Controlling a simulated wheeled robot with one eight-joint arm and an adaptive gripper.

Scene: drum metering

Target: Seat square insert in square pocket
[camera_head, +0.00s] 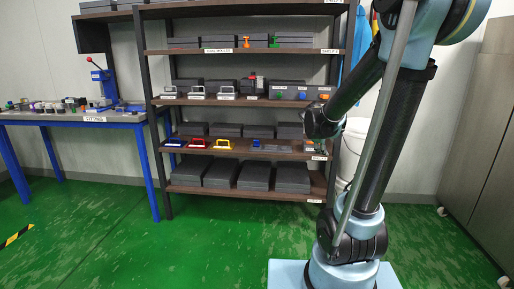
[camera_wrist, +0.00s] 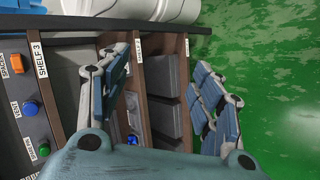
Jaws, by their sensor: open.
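I cannot pick out the square insert or the square pocket for certain in either view. On the second shelf from the bottom, the head view shows a small blue-grey flat piece (camera_head: 257,144) and a grey flat plate (camera_head: 277,148) beside it, too small to tell their shape. My gripper shows in the wrist view (camera_wrist: 165,88) with its two blue-padded fingers wide apart and nothing between them. The shelf edges lie beyond the fingers. In the head view my arm's end is in front of the right side of the rack and hides part of it.
The rack (camera_head: 155,100) holds several grey boxes, a red frame (camera_head: 199,143) and a yellow frame (camera_head: 222,143). A button panel (camera_wrist: 27,110) is at left in the wrist view. A workbench (camera_head: 75,117) stands at left. The green floor (camera_head: 120,235) in front is clear.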

